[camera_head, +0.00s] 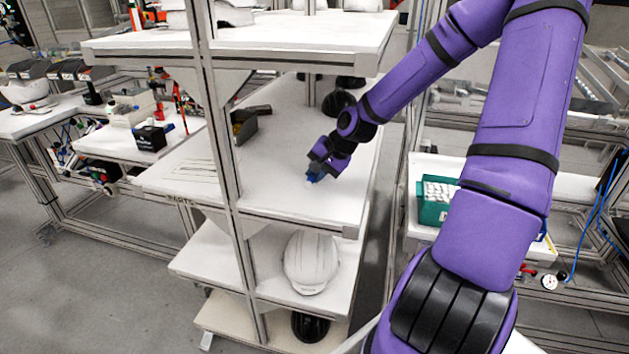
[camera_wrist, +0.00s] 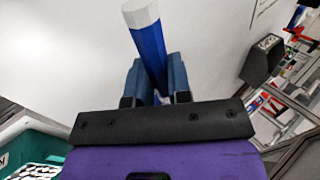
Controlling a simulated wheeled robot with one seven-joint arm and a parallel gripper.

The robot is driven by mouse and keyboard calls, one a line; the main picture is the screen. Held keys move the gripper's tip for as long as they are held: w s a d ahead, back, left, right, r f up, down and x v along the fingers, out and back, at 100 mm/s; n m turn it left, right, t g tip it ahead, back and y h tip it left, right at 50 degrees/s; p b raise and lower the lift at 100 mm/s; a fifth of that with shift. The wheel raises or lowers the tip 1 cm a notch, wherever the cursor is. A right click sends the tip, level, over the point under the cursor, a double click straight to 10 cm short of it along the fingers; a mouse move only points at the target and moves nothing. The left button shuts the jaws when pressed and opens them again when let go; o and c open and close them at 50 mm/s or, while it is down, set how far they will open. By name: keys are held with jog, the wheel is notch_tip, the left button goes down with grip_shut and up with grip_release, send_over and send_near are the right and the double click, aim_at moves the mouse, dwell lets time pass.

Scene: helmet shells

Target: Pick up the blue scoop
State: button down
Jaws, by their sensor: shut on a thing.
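The blue scoop (camera_wrist: 150,48) shows in the wrist view as a blue shaft with a pale, whitish end cap. My gripper (camera_wrist: 155,82) is shut on it, with a blue finger on each side of the shaft. The scoop's lower end is hidden between the fingers. In the head view my gripper (camera_head: 323,172) is low over the white middle shelf (camera_head: 285,180), near its right side. Only a small blue bit shows there, and I cannot tell whether the scoop touches the shelf.
A dark bin (camera_head: 245,122) and a black helmet shell (camera_head: 338,102) are on the same shelf. A metal post (camera_head: 215,130) stands left of my gripper, and an upper shelf (camera_head: 285,40) overhangs. A white helmet (camera_head: 310,262) sits below. A green box (camera_head: 435,203) is at right.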

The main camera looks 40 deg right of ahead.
jog(key=s+d, duration=0.2)
jog(key=s, duration=0.5)
jog(key=s+d+r, duration=0.1)
jog(key=s+d, duration=0.1)
jog(key=s, duration=0.5)
jog(key=shift+s+d, duration=0.3)
jog(key=shift+s, duration=0.1)
